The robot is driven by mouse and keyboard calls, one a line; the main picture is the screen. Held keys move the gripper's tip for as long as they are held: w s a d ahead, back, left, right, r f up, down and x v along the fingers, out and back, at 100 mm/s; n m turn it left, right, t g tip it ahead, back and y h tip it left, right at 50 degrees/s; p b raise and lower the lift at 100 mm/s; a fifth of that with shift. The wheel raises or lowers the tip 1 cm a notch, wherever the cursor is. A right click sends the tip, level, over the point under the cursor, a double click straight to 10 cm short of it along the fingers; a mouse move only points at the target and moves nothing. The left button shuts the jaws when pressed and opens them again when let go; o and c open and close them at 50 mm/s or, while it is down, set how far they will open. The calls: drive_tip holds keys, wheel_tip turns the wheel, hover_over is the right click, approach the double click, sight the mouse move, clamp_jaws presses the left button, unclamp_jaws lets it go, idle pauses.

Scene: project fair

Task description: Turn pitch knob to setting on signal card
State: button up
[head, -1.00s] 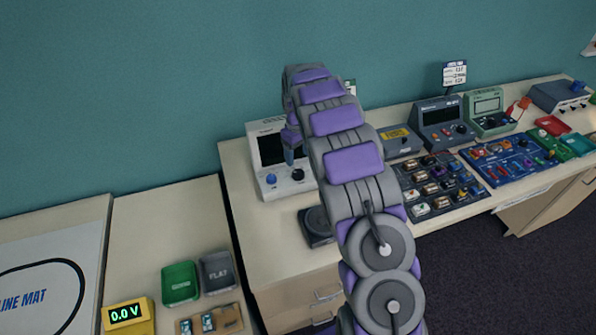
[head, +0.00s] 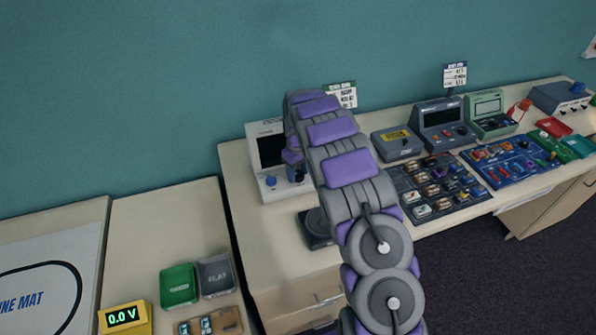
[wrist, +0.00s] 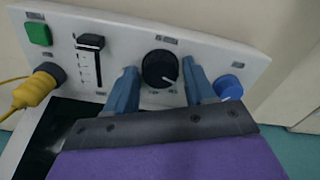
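A white instrument (head: 268,190) with a dark screen stands on the bench, partly behind my arm. In the wrist view its pale front panel (wrist: 215,50) carries a round black knob (wrist: 160,66) with a white pointer mark, pointing low right. My gripper (wrist: 162,72) has its blue fingers apart, one on each side of the black knob. Narrow gaps seem to show; contact is unclear. In the head view the gripper end is mostly hidden by my arm. A card with a green header (head: 348,97) stands behind the arm; its text is too small to read.
On the panel are a slider (wrist: 88,62), a green button (wrist: 38,34), a yellow plug (wrist: 36,88) and a blue knob or plug (wrist: 228,87) close to the right finger. Another card (head: 455,75) stands farther right.

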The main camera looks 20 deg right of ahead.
drive_tip(key=c, duration=0.8)
drive_tip(key=shift+m, duration=0.3)
drive_tip(key=shift+r+m+p, duration=0.1)
drive_tip(key=shift+m+p, duration=0.65)
drive_tip(key=shift+m, duration=0.15)
drive_tip(key=m+p, duration=0.2)
drive_tip(key=m, duration=0.2)
drive_tip(key=m+p, duration=0.1)
drive_tip(key=m, duration=0.3)
drive_tip(key=shift+m+p, duration=0.5)
drive_tip(key=shift+m, duration=1.4)
